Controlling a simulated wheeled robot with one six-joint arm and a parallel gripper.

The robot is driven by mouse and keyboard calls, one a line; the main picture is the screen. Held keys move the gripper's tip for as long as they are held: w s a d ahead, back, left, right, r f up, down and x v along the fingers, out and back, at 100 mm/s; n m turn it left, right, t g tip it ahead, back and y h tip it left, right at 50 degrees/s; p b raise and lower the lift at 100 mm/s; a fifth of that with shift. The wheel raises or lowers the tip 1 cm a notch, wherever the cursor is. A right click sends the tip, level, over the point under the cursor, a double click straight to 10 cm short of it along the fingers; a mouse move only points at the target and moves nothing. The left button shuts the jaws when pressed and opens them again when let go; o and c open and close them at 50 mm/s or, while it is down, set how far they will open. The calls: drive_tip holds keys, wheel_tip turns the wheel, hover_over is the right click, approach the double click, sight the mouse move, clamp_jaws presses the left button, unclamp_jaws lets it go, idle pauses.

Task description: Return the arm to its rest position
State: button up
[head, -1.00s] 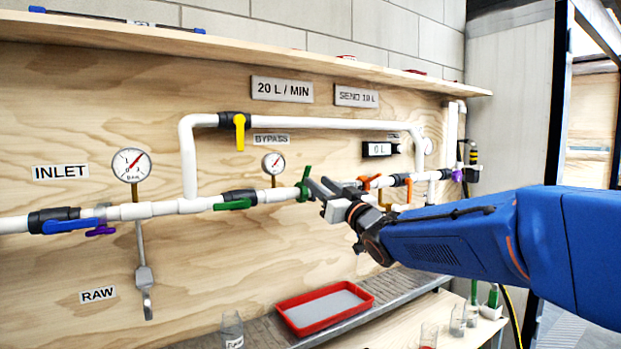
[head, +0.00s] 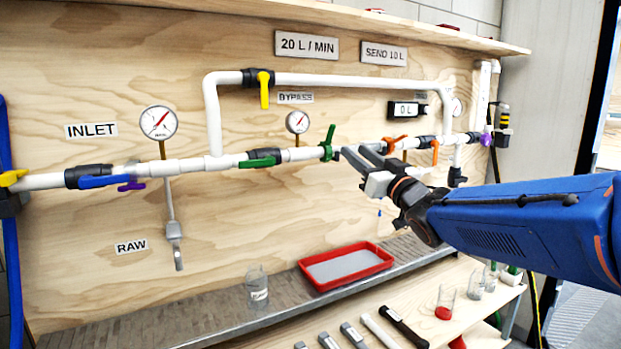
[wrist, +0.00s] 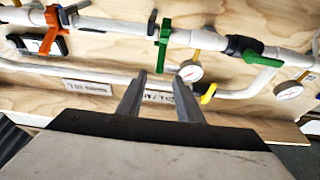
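My blue arm (head: 530,225) reaches in from the right in the head view. My gripper (head: 358,152) is at its end, in front of the white pipe and just right of an upright green valve handle (head: 328,143). In the wrist view, the two grey fingers (wrist: 160,80) stand apart with nothing between them. The same green handle (wrist: 165,44) shows just beyond the fingers there. No contact with pipe or handle can be made out.
A plywood panel carries the pipes, a yellow-handled bypass valve (head: 264,88), gauges (head: 158,122) and an orange-handled valve (head: 395,140). Below, a ledge holds a red tray (head: 345,266) and a beaker (head: 257,287). Tools and jars lie on a lower shelf. A wooden shelf runs above.

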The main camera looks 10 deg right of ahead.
drive_tip(key=s+d+f+m+g+h, duration=0.25)
drive_tip(key=s+f+h, duration=0.2)
drive_tip(key=f, duration=0.45)
drive_tip(key=s+d+f+m+g+h, duration=0.2)
drive_tip(key=s+d+f+g+h, duration=0.15)
drive_tip(key=s+f, duration=0.35)
drive_tip(key=s+a+f+g, duration=0.1)
drive_tip(key=s+f+g, duration=0.3)
drive_tip(key=s+f, duration=0.5)
drive_tip(key=s+a+f+g+y, duration=0.1)
drive_tip(key=s+f+g, duration=0.4)
drive_tip(key=s+f, duration=0.3)
drive_tip(key=s+n, duration=0.1)
drive_tip(key=s, duration=0.3)
drive_tip(key=shift+s+a+f+g, duration=0.3)
drive_tip(key=shift+s+f, duration=0.1)
drive_tip(key=shift+w+r, duration=0.1)
idle(2.4)
